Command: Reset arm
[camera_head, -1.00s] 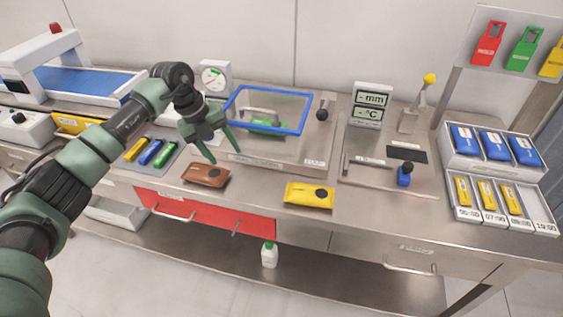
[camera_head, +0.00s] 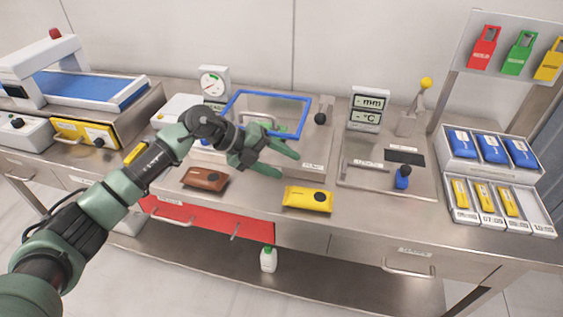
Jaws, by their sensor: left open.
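My left arm comes in from the lower left, and its green left gripper (camera_head: 288,162) is open and empty. It hangs above the bench, in front of the blue-rimmed frame (camera_head: 268,96) and covering part of the station under it. A brown packet (camera_head: 204,179) lies on the bench below and left of the gripper. A yellow packet (camera_head: 308,199) lies to the right and nearer the front edge. My right gripper is not in view.
A conveyor (camera_head: 80,85) stands at the left. A display (camera_head: 367,108), a small lever (camera_head: 411,112) and a blue-handled tool (camera_head: 402,177) are on the right. Trays of blue packets (camera_head: 492,148) and yellow packets (camera_head: 484,195) stand farther right. A red drawer (camera_head: 205,220) is below.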

